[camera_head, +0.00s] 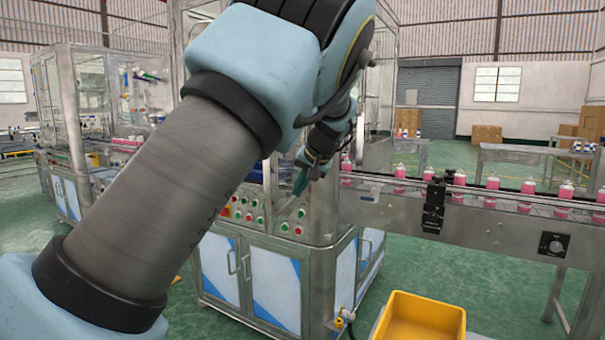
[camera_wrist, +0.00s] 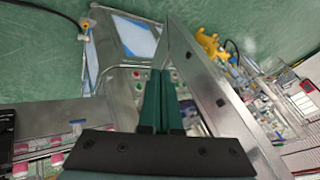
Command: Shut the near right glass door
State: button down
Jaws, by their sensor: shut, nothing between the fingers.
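My gripper (camera_head: 301,182) is in front of the upper part of the steel machine (camera_head: 320,200), above its control panel (camera_head: 285,222). In the wrist view its two green fingers (camera_wrist: 160,74) are together, with nothing between them. A metal-framed panel (camera_wrist: 212,85), which looks like the glass door, runs slantwise just right of the fingers, seen nearly edge-on. It stands out from the machine, so it looks open. I cannot tell whether the fingers touch it. In the head view my arm hides most of the machine's glass front, and the door cannot be made out clearly.
A conveyor (camera_head: 470,205) with several pink bottles runs right from the machine. Another glazed machine (camera_head: 85,120) stands at the left. Green floor is free between the machines.

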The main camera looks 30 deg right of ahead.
jog(key=shift+w+a+f+p, duration=0.35)
jog(key=shift+w+a+f, duration=0.1)
jog(key=shift+w, duration=0.3)
jog(key=shift+w+a+f+p, duration=0.4)
jog(key=shift+w+a, duration=0.1)
jog(key=shift+w, duration=0.3)
jog(key=shift+w+a+f+p, duration=0.35)
jog(key=shift+w+a, duration=0.1)
jog(key=shift+w, duration=0.3)
